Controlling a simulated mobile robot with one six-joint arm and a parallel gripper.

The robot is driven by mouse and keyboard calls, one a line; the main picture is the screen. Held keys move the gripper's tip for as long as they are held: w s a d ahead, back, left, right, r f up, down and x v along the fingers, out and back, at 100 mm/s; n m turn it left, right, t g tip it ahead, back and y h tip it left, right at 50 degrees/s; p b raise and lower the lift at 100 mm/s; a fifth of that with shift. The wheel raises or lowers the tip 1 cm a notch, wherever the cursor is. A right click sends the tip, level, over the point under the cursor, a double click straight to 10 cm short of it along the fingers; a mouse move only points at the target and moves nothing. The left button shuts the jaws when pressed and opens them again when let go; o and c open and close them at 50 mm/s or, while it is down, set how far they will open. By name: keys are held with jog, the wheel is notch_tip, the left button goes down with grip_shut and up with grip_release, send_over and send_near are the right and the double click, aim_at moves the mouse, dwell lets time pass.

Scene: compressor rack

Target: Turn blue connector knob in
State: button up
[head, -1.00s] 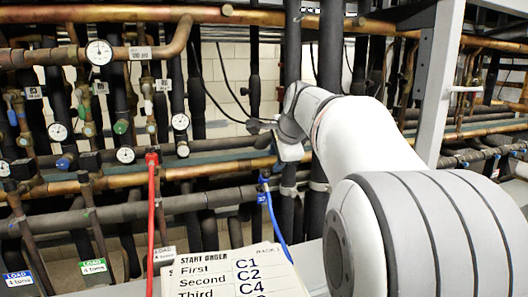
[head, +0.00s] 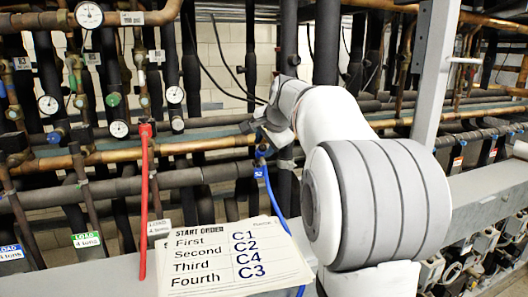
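The blue connector (head: 260,160) sits on the dark pipework in the middle of the head view, with a blue hose (head: 271,201) hanging from it. A small tag marked S2 is on it. My gripper (head: 252,125) is just above the connector in the picture, at the end of my white arm. I cannot tell whether it touches the connector. The fingers are small and dark against the pipes, so their opening is unclear. The knob's top is partly hidden by the gripper.
A red hose (head: 144,205) hangs to the left. A start order card (head: 215,262) stands in front, below the connector. A pressure gauge (head: 89,14) and several smaller ones are on the left pipes. A grey upright post (head: 437,75) stands to the right of my arm.

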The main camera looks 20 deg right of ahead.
jog(key=n+b, duration=0.1)
jog(key=n, duration=0.3)
jog(key=shift+f, duration=0.15)
jog(key=n, duration=0.4)
jog(key=shift+b, duration=0.3)
jog(key=shift+c, duration=0.2)
jog(key=c, duration=0.7)
